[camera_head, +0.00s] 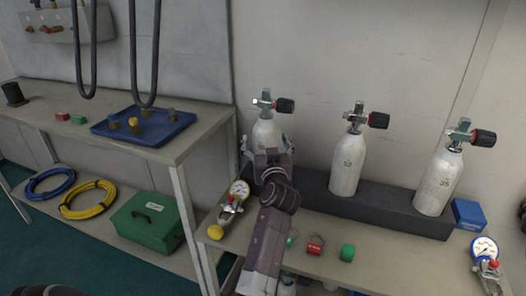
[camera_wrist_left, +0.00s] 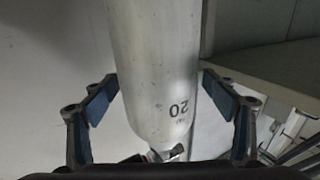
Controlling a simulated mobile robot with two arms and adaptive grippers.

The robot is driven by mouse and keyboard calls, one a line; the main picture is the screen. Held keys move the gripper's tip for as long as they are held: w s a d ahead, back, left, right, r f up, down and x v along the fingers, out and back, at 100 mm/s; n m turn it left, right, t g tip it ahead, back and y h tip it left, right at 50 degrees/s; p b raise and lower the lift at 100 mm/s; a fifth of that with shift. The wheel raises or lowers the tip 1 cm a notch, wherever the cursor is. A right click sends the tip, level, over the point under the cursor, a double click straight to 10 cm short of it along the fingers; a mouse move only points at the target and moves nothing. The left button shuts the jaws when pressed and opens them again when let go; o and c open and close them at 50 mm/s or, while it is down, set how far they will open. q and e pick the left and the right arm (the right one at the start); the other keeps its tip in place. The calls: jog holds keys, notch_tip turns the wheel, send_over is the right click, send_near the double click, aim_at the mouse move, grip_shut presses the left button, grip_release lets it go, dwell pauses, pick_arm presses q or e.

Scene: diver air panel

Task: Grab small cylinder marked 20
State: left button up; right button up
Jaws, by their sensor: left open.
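The small white cylinder marked 20 (camera_wrist_left: 160,70) fills the middle of the left wrist view, its number upside down and its valve at the bottom edge. In the head view this cylinder (camera_head: 266,130) stands upright, leftmost of three, with a black-knobbed valve on top. My left gripper (camera_head: 267,143) is in front of it and hides its lower part. In the wrist view the open fingers (camera_wrist_left: 160,103) stand on either side of the cylinder, with a visible gap at each side. My right gripper is not in view.
Two more white cylinders, the middle one (camera_head: 347,163) and the right one (camera_head: 438,182), stand along the dark rack (camera_head: 388,212). A gauge (camera_head: 238,192) lies close left of my arm.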

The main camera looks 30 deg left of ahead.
pick_arm(q)
jog(key=shift+s+d+r, duration=0.15)
jog(key=shift+d+r, duration=0.05)
jog(key=shift+d, duration=0.1)
grip_shut()
jog(key=shift+a+r, duration=0.1)
jog(key=shift+r, duration=0.2)
